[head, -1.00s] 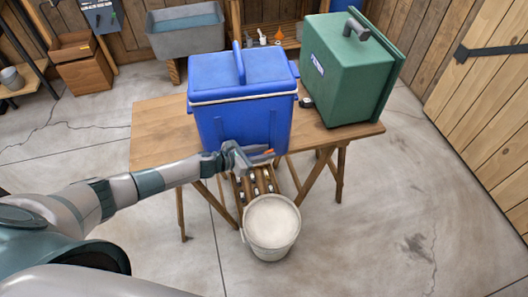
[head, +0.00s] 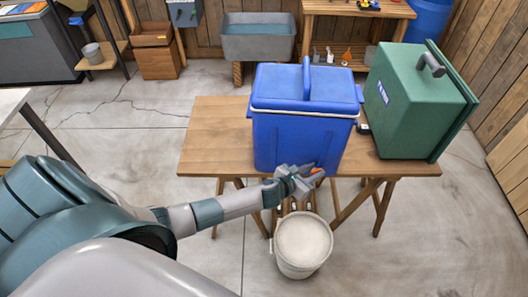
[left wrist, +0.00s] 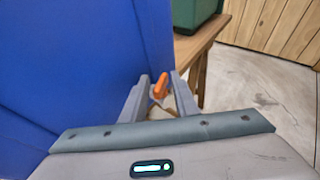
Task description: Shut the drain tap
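The blue cooler box (head: 300,140) with a lid and raised handle stands on the wooden table. Its drain tap has an orange lever (head: 316,173) low on the front side, at the table's front edge. The orange lever also shows in the left wrist view (left wrist: 160,87). My left gripper (head: 307,178) is at the tap; in the left wrist view its fingers (left wrist: 160,90) stand apart on either side of the lever, with small gaps visible. The tap's body is mostly hidden by the gripper. My right gripper is in neither view.
A white bucket (head: 302,243) stands on the floor below the tap. A green box (head: 410,105) stands on the table's right side. The wooden table (head: 215,140) is bare at left. A grey sink (head: 258,42) and shelves stand along the back wall.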

